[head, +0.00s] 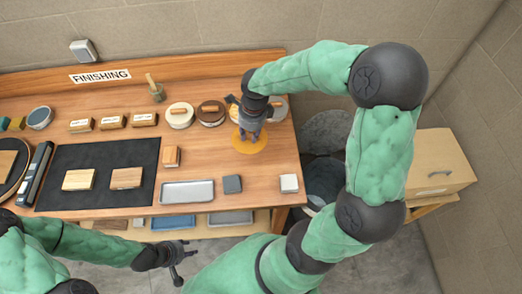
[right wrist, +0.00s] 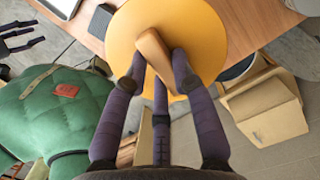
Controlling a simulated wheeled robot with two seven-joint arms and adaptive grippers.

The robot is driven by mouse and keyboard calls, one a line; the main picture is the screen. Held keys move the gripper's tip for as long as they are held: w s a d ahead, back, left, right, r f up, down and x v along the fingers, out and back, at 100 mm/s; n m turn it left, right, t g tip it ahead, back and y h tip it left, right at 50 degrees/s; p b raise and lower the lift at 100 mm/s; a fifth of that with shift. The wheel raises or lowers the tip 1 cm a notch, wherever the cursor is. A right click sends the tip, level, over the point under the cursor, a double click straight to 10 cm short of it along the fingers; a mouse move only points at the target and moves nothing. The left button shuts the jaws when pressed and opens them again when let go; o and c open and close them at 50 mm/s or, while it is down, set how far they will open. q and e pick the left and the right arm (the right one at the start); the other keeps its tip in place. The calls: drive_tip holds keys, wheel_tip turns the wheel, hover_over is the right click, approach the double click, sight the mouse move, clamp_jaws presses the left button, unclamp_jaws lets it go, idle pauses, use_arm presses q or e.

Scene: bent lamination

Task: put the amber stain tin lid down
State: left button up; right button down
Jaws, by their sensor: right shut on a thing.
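The amber stain tin lid (head: 249,143) is a flat yellow-orange disc below my right gripper (head: 251,122), near the right end of the bench. In the right wrist view the lid (right wrist: 205,30) fills the top middle. Its wooden handle (right wrist: 154,52) stands between the fingers of my right gripper (right wrist: 157,75), which is shut on it. I cannot tell whether the lid touches the bench. A tin with amber content (head: 235,113) shows partly behind the gripper.
Tins with a white lid (head: 180,117) and a brown lid (head: 211,114) stand left of the amber tin. Bench wood between these and the lid is clear.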

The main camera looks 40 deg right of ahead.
drive_tip(key=s+a+f+m+b, duration=0.2)
drive_tip(key=s+f+b, duration=0.15)
drive_tip(key=s, duration=0.45)
drive_tip(key=w+d+f, duration=0.2)
drive_tip(key=w+f, duration=0.1)
drive_tip(key=w+d+f, duration=0.3)
drive_tip(key=w, duration=0.1)
drive_tip(key=w+d+f+b, duration=0.1)
drive_tip(key=w+d+f, duration=0.2)
drive_tip(key=shift+w+d, duration=0.2)
drive_tip(key=shift+d, duration=0.05)
drive_tip(key=shift+w+d+f, duration=0.1)
drive_tip(key=shift+w+f, duration=0.05)
drive_tip(key=shift+f, duration=0.15)
drive_tip(key=shift+w+f, duration=0.15)
drive_tip(key=shift+f, duration=1.4)
drive_tip(key=shift+b, duration=0.35)
